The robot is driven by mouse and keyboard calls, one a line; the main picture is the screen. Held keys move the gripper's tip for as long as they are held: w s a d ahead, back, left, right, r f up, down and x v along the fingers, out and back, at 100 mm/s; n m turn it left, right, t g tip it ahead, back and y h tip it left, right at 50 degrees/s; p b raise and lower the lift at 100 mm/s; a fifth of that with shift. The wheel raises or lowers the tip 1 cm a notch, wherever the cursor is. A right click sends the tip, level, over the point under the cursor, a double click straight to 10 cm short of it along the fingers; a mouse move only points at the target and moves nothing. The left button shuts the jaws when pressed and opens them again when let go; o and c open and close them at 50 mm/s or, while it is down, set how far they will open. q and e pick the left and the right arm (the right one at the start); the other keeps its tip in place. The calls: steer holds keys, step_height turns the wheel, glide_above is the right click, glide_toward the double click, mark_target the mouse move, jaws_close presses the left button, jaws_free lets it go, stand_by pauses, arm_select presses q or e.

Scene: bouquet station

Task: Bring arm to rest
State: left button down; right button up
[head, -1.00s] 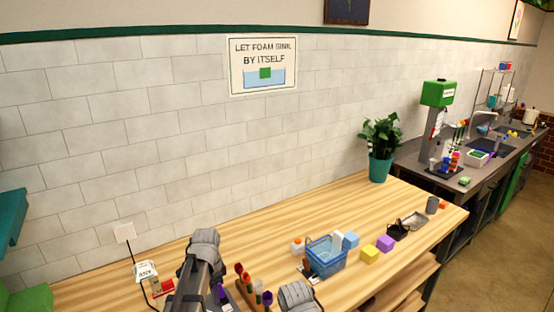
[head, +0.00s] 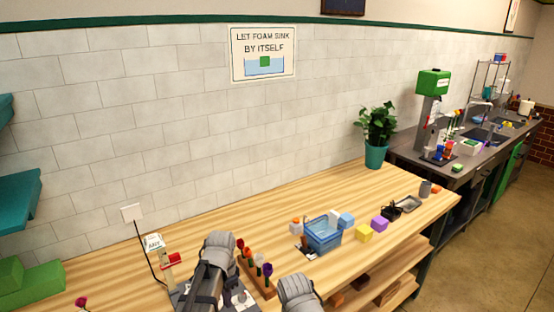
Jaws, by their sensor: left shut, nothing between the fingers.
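My left arm reaches up from the bottom edge in the head view, with its left gripper (head: 205,280) low over the near part of the wooden table (head: 385,205). The gripper is shut and holds nothing; its fingertips are hard to make out. The rounded grey part at the bottom, right of it, is a link of my right arm. My right gripper is out of the picture.
A rack (head: 256,272) of several coloured flowers stands close right of my left arm. A labelled device (head: 155,242) with a cable stands left. A potted plant (head: 376,140) stands at the back.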

arm_select(q)
steer(key=s+d+f+n+b, duration=0.1)
steer(key=s+d+f+n, duration=0.1)
steer(key=s+d, duration=0.2)
steer(key=s+d+f+n+y+b, duration=0.1)
steer(key=s+d+n+b, duration=0.1)
steer(key=s, duration=0.8)
steer(key=d+n, duration=0.1)
steer(key=d, duration=0.1)
steer(key=shift+d+f+n, duration=0.3)
steer(key=shift+d+f, duration=0.05)
steer(key=shift+d, duration=0.05)
